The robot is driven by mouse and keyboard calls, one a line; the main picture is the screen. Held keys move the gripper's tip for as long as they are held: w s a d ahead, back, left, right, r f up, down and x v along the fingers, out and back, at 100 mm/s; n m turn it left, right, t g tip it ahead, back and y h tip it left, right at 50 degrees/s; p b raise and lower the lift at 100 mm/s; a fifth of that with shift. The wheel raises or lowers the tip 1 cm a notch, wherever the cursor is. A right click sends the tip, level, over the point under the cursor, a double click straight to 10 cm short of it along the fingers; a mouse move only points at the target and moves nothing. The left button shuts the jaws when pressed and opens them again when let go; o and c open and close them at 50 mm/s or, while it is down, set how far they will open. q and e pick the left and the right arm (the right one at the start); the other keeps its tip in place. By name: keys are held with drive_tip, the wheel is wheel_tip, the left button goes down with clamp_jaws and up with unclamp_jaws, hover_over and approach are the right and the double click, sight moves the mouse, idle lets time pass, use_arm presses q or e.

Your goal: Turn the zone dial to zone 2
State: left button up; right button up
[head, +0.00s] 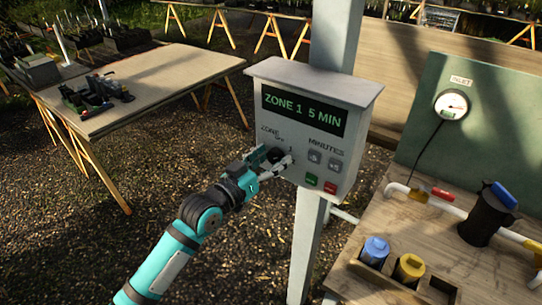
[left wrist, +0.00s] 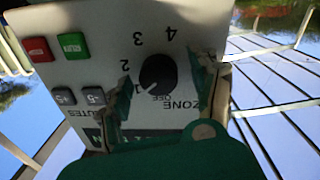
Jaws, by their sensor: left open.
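The control box (head: 310,130) is mounted on a post, and its display (head: 303,112) reads "ZONE 1 5 MIN". The black zone dial (left wrist: 158,72) shows in the left wrist view, where the panel appears upside down. Its white mark points at 1, with 2, 3 and 4 further round and OFF beside it. My left gripper (head: 278,160) is at the panel and partly hides the dial in the head view. In the left wrist view its fingers (left wrist: 161,88) are open, one on each side of the dial; I cannot tell whether they touch it. My right gripper is not in view.
Minute buttons (head: 314,156), a green button (head: 311,180) and a red button (head: 330,188) sit close to the gripper. A wooden bench (head: 390,225) with pipes, valves and a gauge (head: 451,106) stands at right. A table (head: 160,80) stands at left.

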use_arm(q)
drive_tip(key=shift+c, duration=0.9)
drive_tip(key=c, duration=1)
drive_tip(key=m, duration=0.4)
drive_tip(key=shift+r+m, duration=0.1)
drive_tip(key=shift+m, duration=0.2)
drive_tip(key=m+p, duration=0.1)
drive_tip(key=m, duration=0.3)
drive_tip(key=shift+d+m+y, duration=0.1)
drive_tip(key=shift+m+y, duration=0.2)
drive_tip(key=shift+m, duration=0.1)
